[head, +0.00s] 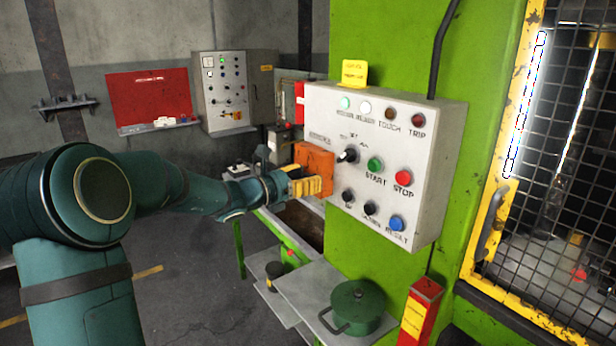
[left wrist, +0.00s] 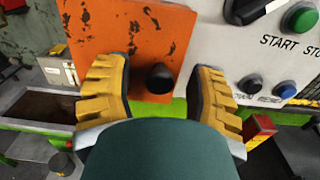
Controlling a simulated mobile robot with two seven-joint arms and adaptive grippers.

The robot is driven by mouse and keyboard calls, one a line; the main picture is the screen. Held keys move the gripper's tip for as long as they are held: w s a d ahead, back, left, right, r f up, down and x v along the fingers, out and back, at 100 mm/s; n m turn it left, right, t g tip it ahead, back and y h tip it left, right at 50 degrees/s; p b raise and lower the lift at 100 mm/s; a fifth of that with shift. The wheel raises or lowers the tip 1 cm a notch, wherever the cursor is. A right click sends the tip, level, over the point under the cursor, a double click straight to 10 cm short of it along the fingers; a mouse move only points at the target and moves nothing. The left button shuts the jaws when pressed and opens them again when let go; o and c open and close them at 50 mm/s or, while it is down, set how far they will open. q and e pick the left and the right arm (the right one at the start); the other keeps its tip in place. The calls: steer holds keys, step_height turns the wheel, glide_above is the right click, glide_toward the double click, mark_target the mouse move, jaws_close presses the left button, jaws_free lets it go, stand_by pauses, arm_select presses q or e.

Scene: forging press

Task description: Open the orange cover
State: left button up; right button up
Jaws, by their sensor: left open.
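The orange cover (head: 316,157) is at the left edge of the grey control panel (head: 440,130), with scratched paint. In the left wrist view the orange cover (left wrist: 100,35) fills the upper left, with a black knob (left wrist: 160,78) near its lower right corner. My left gripper (head: 310,186) is at the cover's lower part in the head view. In the left wrist view my left gripper (left wrist: 160,75) is open, its yellow fingers on either side of the knob. I cannot tell whether either finger touches it. My right gripper is not in view.
The panel carries a black selector (head: 347,154), a green START button (head: 375,165), a red STOP button (head: 404,177) and a blue button (head: 397,223). A green pot (head: 357,305) stands on a grey shelf below. A yellow-framed mesh guard (head: 560,150) stands at the right.

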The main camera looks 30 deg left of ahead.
arm_select(q)
steer(key=shift+w+d, duration=0.15)
steer(key=shift+w, duration=0.15)
steer(key=shift+c, duration=0.5)
jaws_close()
steer(key=shift+s+h, duration=0.15)
steer(key=shift+h, duration=0.15)
